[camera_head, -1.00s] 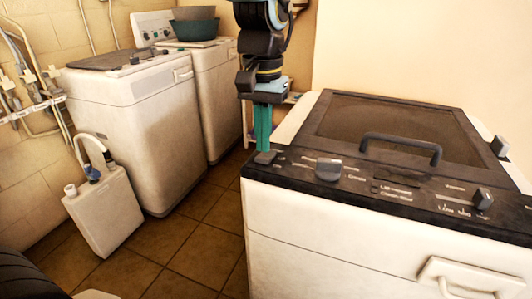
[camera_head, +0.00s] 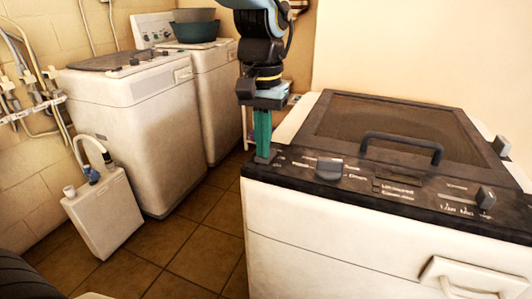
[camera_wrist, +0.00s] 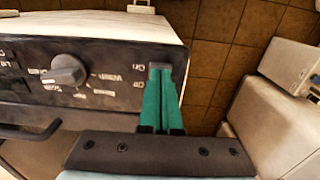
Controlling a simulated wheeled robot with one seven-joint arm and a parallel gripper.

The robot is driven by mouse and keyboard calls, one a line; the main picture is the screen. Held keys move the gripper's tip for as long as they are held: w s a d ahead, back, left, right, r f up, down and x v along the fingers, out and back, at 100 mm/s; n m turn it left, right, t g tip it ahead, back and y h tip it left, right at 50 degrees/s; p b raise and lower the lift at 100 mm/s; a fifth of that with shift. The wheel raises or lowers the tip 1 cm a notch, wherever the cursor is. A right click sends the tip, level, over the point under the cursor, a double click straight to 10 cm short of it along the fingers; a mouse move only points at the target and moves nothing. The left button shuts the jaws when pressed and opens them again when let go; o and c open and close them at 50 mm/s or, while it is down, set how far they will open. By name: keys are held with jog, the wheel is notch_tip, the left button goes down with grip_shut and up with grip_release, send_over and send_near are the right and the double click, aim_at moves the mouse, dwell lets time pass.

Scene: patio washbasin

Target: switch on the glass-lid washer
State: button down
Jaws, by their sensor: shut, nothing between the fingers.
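The glass-lid washer (camera_head: 345,225) stands at the right of the head view, white with a dark top panel and a closed glass lid (camera_head: 400,125). At the panel's left corner is a small grey switch (camera_wrist: 160,66), beside On/Off lettering in the wrist view. My gripper (camera_head: 263,156) points down with green fingers shut and empty. Its tips are at the switch, seemingly touching it, and largely hide it in the head view. In the wrist view my gripper (camera_wrist: 160,76) also meets the switch. I cannot tell whether the switch is on or off.
A grey dial (camera_head: 330,168) and a second knob (camera_head: 485,198) sit along the panel, with a lid handle (camera_head: 400,145) behind. Two white machines, the nearer one (camera_head: 140,130) and a farther one (camera_head: 218,90), stand at left. A white canister (camera_head: 105,212) is on the tiled floor.

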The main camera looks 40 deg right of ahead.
notch_tip(320, 180, up, 7)
jog(key=p, duration=0.6)
jog(key=shift+f, duration=0.1)
dwell(0.4)
dwell(0.3)
jog(key=w+a+f+n, duration=0.25)
jog(key=w+a, duration=0.35)
jog(key=a, duration=0.3)
jog(key=w+a+f+n, duration=0.2)
jog(key=w+a+n, duration=0.1)
jog(key=w+a, duration=0.5)
jog(key=a+f+n, duration=0.1)
jog(key=a+n, duration=0.1)
jog(key=a, duration=0.7)
jog(key=s+a+f+n+t, duration=0.1)
jog(key=a+f+n, duration=0.1)
jog(key=a, duration=0.7)
jog(key=shift+n+t, duration=0.3)
jog(key=shift+n, duration=0.05)
jog(key=c, duration=1.6)
grip_release()
